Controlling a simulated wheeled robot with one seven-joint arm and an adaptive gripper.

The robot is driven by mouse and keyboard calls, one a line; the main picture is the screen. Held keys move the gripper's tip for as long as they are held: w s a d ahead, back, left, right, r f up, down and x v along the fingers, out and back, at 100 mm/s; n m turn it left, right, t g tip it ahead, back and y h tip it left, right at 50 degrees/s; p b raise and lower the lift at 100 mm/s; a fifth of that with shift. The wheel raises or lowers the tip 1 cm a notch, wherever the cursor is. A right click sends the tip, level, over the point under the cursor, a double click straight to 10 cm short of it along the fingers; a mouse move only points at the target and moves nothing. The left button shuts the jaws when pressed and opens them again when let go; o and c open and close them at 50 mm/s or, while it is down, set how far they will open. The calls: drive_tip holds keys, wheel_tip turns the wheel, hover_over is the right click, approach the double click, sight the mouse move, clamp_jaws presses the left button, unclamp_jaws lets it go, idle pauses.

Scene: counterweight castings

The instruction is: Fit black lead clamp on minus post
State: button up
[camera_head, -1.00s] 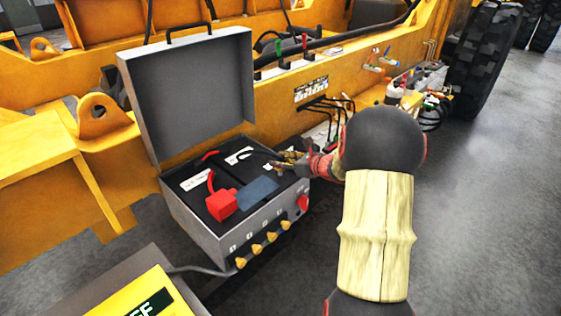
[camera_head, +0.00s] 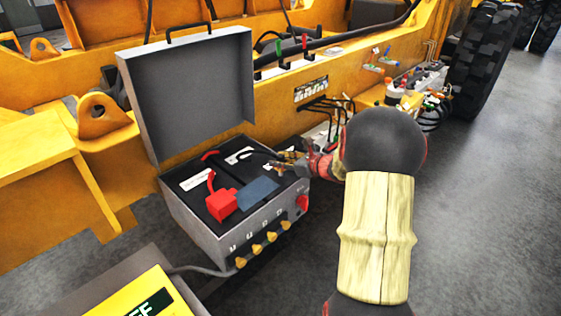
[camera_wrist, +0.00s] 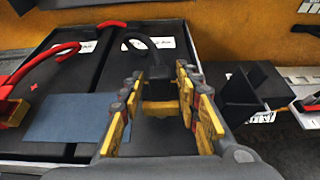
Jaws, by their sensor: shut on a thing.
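My gripper (camera_head: 287,163) is over the right part of the open grey case (camera_head: 205,230). In the wrist view my gripper (camera_wrist: 160,108) has its yellow-padded fingers on either side of the black lead clamp (camera_wrist: 159,92) and is shut on it. The black lead (camera_wrist: 135,36) curves from the clamp back to the case's dark panel; the fingers partly hide the clamp. The red clamp (camera_head: 221,204) sits at the left of the panel, with its red lead (camera_wrist: 45,54) curving behind it. I cannot make out the minus post.
The case's lid (camera_head: 190,90) stands open at the back. A blue-grey plate (camera_wrist: 70,118) lies on the panel, with white labels around it. Yellow knobs (camera_head: 256,250) line the case front. A yellow chassis (camera_head: 300,95) runs behind.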

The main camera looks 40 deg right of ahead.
drive_tip(key=shift+f+b, duration=1.25)
drive_tip(key=shift+f, duration=0.25)
drive_tip(key=o, duration=1.3)
drive_tip(key=shift+o, duration=0.2)
drive_tip(key=a+v, duration=0.1)
drive_tip(key=v, duration=1.1)
drive_tip(key=shift+d, duration=0.4)
